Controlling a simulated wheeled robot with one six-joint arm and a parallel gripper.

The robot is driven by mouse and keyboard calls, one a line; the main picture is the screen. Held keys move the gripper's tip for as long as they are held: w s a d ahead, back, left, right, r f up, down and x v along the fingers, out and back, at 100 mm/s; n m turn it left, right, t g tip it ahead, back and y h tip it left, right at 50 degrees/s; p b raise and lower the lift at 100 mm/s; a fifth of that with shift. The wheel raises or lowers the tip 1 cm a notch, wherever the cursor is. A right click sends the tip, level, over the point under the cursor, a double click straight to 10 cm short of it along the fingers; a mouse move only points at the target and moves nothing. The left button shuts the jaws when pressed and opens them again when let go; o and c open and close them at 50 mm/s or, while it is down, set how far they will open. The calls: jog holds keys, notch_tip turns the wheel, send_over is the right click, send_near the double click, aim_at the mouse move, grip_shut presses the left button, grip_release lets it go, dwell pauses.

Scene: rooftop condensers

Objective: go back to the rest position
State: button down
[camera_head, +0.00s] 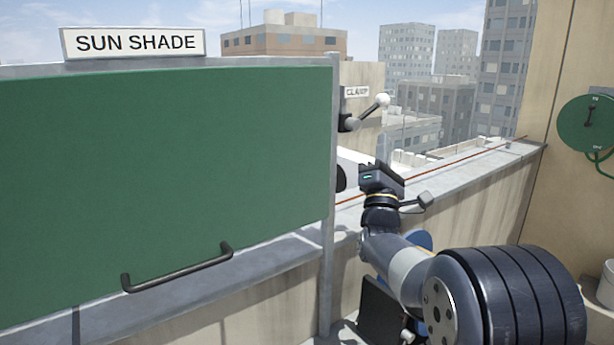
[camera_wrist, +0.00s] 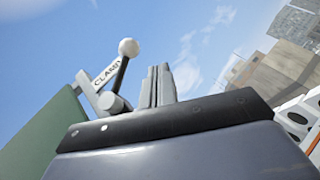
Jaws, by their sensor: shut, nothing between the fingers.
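My gripper shows in the wrist view (camera_wrist: 158,86), its two grey fingers shut together with nothing between them. In the head view my arm reaches up from the lower right, and its wrist end is just right of the sun shade's post; the fingers are not clear there. The clamp lever (camera_head: 371,112), a dark arm with a white ball knob, stands above and behind my wrist. In the wrist view the clamp lever (camera_wrist: 121,70) is just left of my fingers and looks apart from them.
A green sun shade panel (camera_head: 160,170) with a dark handle (camera_head: 178,270) fills the left. A "CLAMP" sign (camera_head: 357,91) is by the lever. A parapet (camera_head: 470,170) runs behind my arm. A green round dial (camera_head: 585,125) is on the right wall.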

jog(key=m+g+h+p, duration=0.1)
jog(key=p, duration=0.1)
jog(key=a+f+m+g+h+p, duration=0.1)
jog(key=m+p, duration=0.1)
jog(key=p, duration=0.1)
jog(key=s+m+g+h+p, duration=0.1)
jog(key=p, duration=0.1)
jog(key=shift+a+f+m, duration=0.2)
jog(key=shift+a+m, duration=0.05)
jog(key=shift+m, duration=0.05)
jog(key=shift+f+g, duration=0.2)
jog(key=shift+g, duration=0.1)
